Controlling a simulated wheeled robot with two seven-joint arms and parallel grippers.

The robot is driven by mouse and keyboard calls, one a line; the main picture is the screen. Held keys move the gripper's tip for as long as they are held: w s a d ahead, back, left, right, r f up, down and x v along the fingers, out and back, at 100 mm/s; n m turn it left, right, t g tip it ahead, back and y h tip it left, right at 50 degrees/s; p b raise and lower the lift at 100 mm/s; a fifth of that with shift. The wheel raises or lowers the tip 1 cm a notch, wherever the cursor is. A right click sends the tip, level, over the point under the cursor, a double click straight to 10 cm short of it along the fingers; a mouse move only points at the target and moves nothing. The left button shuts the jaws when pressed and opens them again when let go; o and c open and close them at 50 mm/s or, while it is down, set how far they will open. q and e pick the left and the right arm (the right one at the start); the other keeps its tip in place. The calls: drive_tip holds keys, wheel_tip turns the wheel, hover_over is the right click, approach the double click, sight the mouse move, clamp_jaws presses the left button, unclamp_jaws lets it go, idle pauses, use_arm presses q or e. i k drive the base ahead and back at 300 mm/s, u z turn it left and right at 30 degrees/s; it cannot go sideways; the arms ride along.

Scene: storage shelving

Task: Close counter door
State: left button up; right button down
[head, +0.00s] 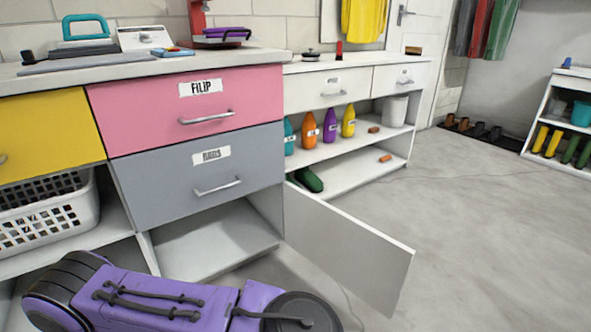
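The counter door (345,247) is a white panel in the head view. It stands wide open, swung out toward the lower right from the right side of the lower compartment. The open compartment (212,240) below the grey drawer looks empty. My purple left arm crosses the bottom left, in front of the counter. Its gripper is not in the picture. My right arm and its gripper do not show either.
A pink drawer (160,120) and a grey drawer (240,165) above the compartment are shut. A white basket (45,225) sits in an open bay at left. A low shelf (350,173) with bottles stands behind the door. Grey floor (480,230) at right is clear.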

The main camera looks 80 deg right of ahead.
sight(371, 264)
drive_tip(key=u, duration=0.15)
drive_tip(key=i, duration=0.4)
drive_tip(key=z, duration=3.05)
